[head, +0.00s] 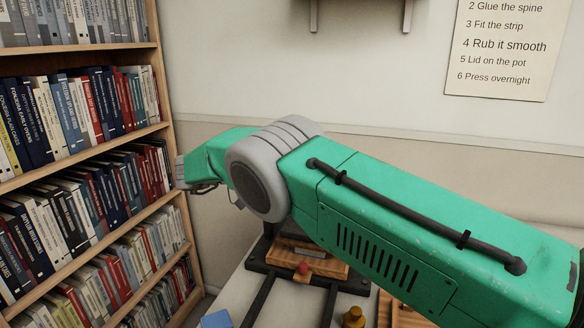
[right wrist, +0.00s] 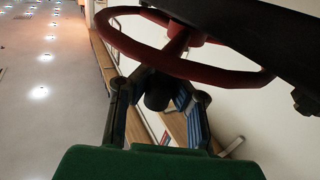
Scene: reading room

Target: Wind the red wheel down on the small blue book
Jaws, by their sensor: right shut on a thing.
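The red wheel (right wrist: 190,68) crosses the top of the right wrist view, with its rim curving to the right and a spoke rising to its hub. My right gripper (right wrist: 160,76) is at the wheel, its dark fingers closed on it by the near rim and spoke. In the head view my green right arm covers the wheel and the upper part of the press. The dark press frame (head: 262,268) shows below the arm, with wooden boards (head: 322,266) in it. Whether the small blue book lies between the boards I cannot tell. My left gripper is not in view.
A blue object (head: 216,319), perhaps a book, lies at the table's front left. A brass-coloured pot (head: 353,317) and a wooden tray (head: 398,316) are at the lower right. A tall bookshelf (head: 166,90) stands at the left. Pale table (head: 240,290) shows beside the press.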

